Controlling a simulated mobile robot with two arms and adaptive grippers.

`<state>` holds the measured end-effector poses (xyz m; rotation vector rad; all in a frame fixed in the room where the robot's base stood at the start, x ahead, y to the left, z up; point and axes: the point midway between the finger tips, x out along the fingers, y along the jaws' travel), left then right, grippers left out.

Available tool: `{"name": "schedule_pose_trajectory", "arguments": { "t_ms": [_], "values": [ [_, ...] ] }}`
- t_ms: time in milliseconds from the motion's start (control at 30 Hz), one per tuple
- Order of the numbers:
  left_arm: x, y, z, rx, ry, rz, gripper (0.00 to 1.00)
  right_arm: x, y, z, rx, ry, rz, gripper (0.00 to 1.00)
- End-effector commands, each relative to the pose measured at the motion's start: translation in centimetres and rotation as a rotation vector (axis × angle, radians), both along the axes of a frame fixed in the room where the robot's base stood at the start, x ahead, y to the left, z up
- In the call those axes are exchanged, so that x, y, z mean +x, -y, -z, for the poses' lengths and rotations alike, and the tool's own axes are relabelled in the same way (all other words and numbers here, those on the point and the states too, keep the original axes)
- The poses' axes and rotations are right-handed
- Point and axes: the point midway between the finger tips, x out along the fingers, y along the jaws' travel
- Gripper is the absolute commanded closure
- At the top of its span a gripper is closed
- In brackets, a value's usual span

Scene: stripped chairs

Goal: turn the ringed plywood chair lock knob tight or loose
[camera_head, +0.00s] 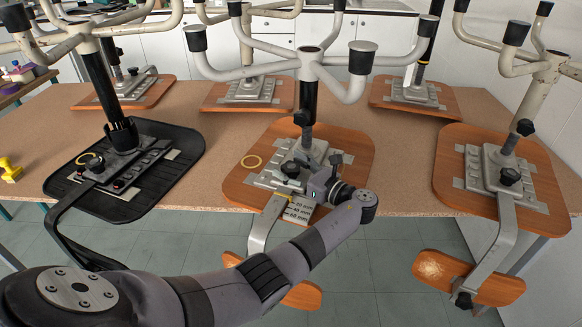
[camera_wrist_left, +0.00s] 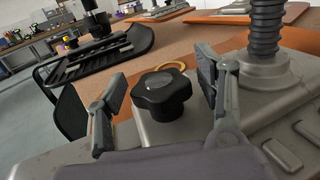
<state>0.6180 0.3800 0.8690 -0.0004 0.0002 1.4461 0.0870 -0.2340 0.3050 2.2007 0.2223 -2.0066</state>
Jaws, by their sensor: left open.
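The ringed plywood chair's seat (camera_head: 345,150) lies upside down at the middle front of the table. A yellow ring (camera_head: 252,161) lies on its left part and shows behind the knob in the left wrist view (camera_wrist_left: 178,66). The black lock knob (camera_head: 290,169) sits on the grey metal mechanism; in the left wrist view the knob (camera_wrist_left: 162,95) is large and central. My left gripper (camera_head: 306,166) is at the mechanism from the front. In the wrist view its open fingers (camera_wrist_left: 160,88) stand on either side of the knob, with visible gaps. My right gripper is out of view.
A black chair seat (camera_head: 180,140) lies left and another plywood seat (camera_head: 540,185) lies right. More upturned chairs stand behind, their column arms spreading above the table (camera_head: 410,150). A yellow object (camera_head: 10,170) sits far left.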

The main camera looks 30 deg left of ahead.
Motion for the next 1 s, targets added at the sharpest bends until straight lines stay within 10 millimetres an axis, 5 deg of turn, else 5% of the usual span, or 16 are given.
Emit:
{"name": "schedule_pose_trajectory", "arguments": {
  "t_ms": [267,700,1000],
  "values": [
    [-0.2,1.9,0.0,-0.002,0.000,0.003,0.37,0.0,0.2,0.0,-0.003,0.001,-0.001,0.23],
    [-1.2,10.4,0.0,-0.001,-0.001,0.002,0.37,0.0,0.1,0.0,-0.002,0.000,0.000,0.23],
    [-1.5,12.0,0.0,0.000,0.000,0.000,0.37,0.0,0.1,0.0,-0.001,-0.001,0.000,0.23]
  ]
}}
